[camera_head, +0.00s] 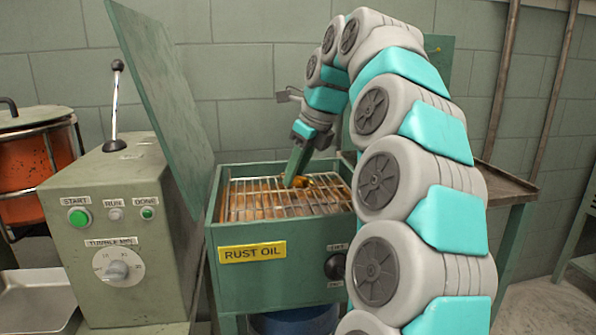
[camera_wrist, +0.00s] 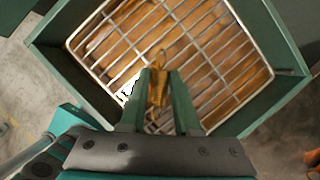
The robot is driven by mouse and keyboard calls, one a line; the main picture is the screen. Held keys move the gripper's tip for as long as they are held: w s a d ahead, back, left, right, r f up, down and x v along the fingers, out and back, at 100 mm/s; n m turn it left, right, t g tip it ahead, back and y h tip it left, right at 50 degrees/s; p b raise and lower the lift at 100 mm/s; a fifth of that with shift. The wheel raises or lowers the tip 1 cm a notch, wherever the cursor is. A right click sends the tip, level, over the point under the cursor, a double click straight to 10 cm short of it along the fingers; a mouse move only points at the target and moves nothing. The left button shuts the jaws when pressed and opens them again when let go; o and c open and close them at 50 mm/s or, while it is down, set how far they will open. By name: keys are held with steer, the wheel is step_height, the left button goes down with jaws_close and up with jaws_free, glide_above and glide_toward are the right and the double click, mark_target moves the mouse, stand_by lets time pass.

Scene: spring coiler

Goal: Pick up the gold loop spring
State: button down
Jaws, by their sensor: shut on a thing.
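The gold loop spring (camera_wrist: 157,86) is between the fingertips of my gripper (camera_wrist: 161,82) in the wrist view. My gripper is shut on it, and the gold body shows between and just beyond the green fingers. In the head view the gold spring (camera_head: 302,182) shows at the tip of my gripper (camera_head: 291,183), at the wire rack (camera_head: 265,205) of the green rust oil box. I cannot tell whether the spring still touches the rack.
The green box labelled RUST OIL (camera_head: 290,245) has its lid (camera_head: 160,90) raised at the left. A control box (camera_head: 115,220) with a lever and buttons stands left of it. An orange pot (camera_head: 35,160) and a metal tray (camera_head: 35,300) are at the far left.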

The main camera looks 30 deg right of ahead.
steer(key=s+a+b, duration=0.1)
steer(key=s+a, duration=0.4)
steer(key=s, duration=0.2)
steer(key=shift+s+r, duration=0.35)
steer(key=shift+r, duration=0.1)
steer(key=shift+a, duration=0.1)
